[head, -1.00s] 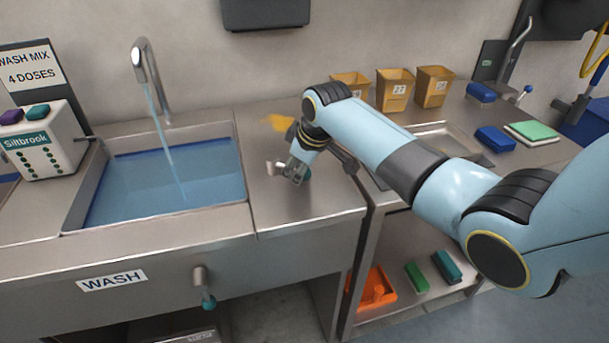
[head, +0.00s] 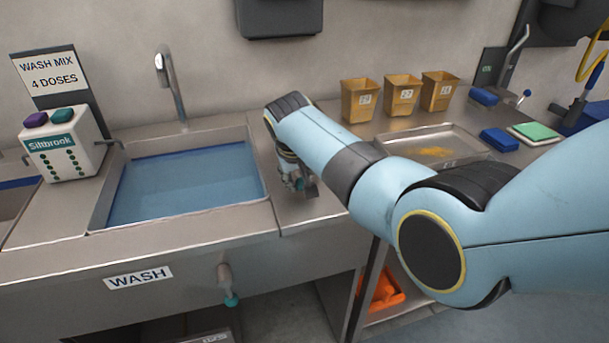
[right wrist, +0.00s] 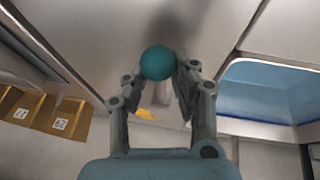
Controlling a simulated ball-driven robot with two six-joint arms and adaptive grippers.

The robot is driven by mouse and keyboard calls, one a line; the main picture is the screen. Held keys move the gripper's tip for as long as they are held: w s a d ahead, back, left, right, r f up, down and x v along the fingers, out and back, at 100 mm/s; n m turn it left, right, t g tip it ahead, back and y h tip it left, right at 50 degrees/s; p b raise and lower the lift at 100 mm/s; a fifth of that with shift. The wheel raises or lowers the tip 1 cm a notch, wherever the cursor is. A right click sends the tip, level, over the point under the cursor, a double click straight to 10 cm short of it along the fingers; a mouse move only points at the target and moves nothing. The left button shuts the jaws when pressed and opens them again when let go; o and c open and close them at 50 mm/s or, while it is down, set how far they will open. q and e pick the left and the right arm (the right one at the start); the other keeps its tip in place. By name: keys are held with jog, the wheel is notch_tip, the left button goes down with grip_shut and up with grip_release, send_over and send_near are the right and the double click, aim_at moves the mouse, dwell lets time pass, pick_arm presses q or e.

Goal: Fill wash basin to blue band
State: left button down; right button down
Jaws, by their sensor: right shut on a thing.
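The wash basin (head: 255,135) is sunk in the steel counter at left and holds a broad sheet of blue water (head: 185,190). A darker blue band (head: 190,153) runs along its far wall, with the water surface close to it. The tap (head: 170,85) arches over the basin's back edge, with no stream falling from it. My left gripper is not in view.
A white dispenser (head: 62,150) stands left of the basin. Several tan bins (head: 402,97) and a shallow steel tray (head: 470,140) are to the right.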

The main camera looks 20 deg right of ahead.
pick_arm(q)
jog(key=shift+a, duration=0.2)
pick_arm(e)
jog(key=shift+s+a+f, duration=0.2)
jog(key=c, duration=1)
grip_release()
jog(key=shift+r, duration=0.1)
jog(key=shift+o, duration=0.2)
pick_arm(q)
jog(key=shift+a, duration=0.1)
pick_arm(e)
jog(key=shift+w, duration=0.1)
jog(key=shift+r, duration=0.2)
jog(key=v, duration=0.7)
jog(key=shift+a, duration=0.1)
